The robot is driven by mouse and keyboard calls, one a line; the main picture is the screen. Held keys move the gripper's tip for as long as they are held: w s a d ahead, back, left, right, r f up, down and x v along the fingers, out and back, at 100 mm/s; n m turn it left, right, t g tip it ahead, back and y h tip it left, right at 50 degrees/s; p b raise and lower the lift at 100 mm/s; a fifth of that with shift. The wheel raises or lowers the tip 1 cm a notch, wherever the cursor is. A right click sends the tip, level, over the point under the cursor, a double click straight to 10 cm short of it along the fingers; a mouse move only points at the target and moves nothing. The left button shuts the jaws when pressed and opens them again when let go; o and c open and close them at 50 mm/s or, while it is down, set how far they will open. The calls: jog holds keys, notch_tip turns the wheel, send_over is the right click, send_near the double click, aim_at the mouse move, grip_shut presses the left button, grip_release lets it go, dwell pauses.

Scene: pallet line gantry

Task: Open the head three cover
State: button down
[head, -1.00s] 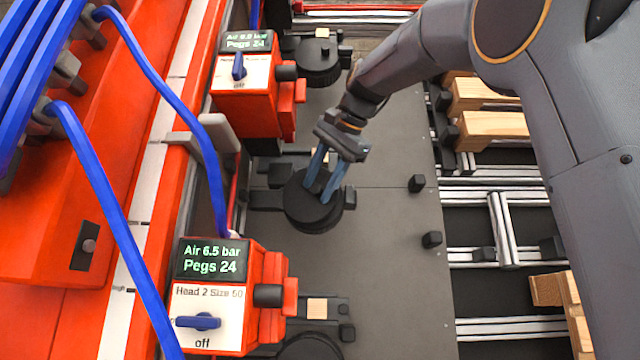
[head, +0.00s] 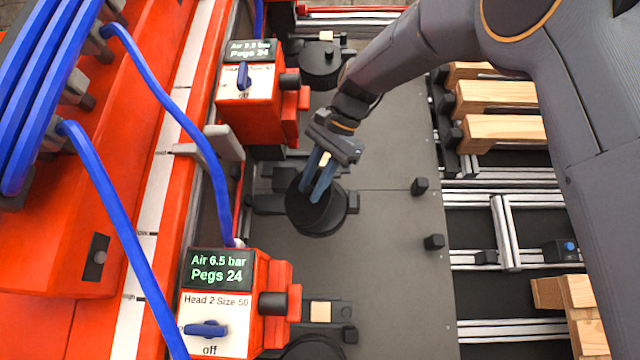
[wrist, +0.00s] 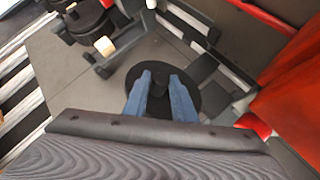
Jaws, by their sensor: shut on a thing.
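A round black cover (head: 318,219) with a raised knob sits on the grey deck in the middle of the head view. No head label shows on it. My gripper (head: 312,193) reaches down onto it from the upper right, with its two blue fingers closed on the knob. In the wrist view my gripper (wrist: 161,97) has a finger on each side of the dark knob (wrist: 158,80), over the round cover (wrist: 191,84). The fingers hide part of the knob. I cannot tell whether the cover is raised from its seat.
A red control box (head: 215,300) labelled Head 2 stands at front left. Another red box (head: 248,95) stands farther back, beside another round black cover (head: 319,65). Blue hoses (head: 120,240) hang at left. Wooden pieces (head: 500,95) lie on rails at right.

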jog(key=c, duration=1.5)
grip_release()
jog(key=shift+a, duration=0.35)
jog(key=shift+c, duration=0.2)
jog(key=shift+w+d, duration=0.1)
jog(key=shift+d, duration=0.1)
jog(key=shift+d+r, duration=0.25)
jog(key=shift+r, duration=0.2)
jog(key=b+v, duration=0.1)
jog(key=v, duration=0.6)
jog(key=shift+b, duration=0.4)
jog(key=shift+f, duration=0.1)
